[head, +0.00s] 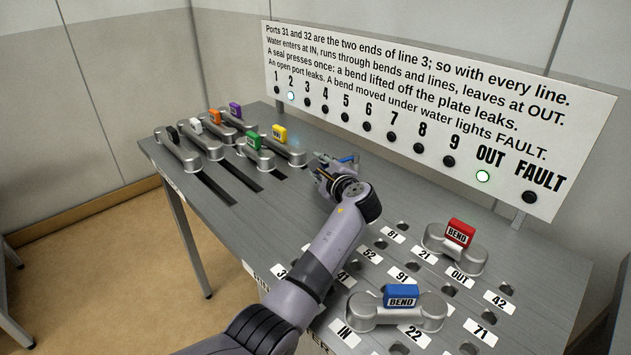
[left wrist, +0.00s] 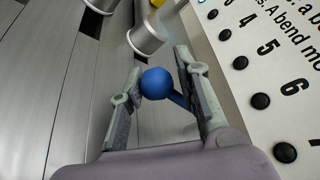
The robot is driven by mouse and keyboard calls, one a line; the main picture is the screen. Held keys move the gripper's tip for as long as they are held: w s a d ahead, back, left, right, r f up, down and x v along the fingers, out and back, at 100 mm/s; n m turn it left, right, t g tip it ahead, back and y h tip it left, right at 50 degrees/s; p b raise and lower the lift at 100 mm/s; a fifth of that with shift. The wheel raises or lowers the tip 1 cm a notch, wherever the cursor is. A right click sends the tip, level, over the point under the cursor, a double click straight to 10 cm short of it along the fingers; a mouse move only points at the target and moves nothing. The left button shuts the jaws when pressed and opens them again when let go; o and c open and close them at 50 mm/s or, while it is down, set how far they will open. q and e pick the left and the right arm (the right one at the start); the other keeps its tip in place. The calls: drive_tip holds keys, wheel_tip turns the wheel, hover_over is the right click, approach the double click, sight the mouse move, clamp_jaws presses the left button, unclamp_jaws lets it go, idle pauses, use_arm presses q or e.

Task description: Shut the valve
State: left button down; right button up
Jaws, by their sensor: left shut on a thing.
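The valve shows as a blue lever (head: 348,158) near the back of the grey table; its round blue knob (left wrist: 157,83) and stem show in the left wrist view. My left gripper (head: 332,168) is at the valve, shut on the blue knob, with one finger on each side in the left wrist view (left wrist: 158,68). The valve's base is hidden. My right gripper is in neither view.
A red-tagged bend (head: 455,252) and a blue-tagged bend (head: 397,312) sit on the numbered port plate at right. Several metal pieces with coloured tags (head: 255,160) stand beside slots at left. The white sign (head: 430,90) rises behind the table, close to my gripper.

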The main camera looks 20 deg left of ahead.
use_arm(q)
drive_tip(key=shift+s+d+f+n+g+y+b, duration=0.15)
drive_tip(key=shift+s+d+n+g+y+b, duration=0.3)
drive_tip(key=shift+n+g+y+b, duration=0.2)
drive_tip(key=c, duration=1.6)
unclamp_jaws()
drive_tip(key=shift+o, duration=0.7)
drive_tip(key=shift+w, duration=0.15)
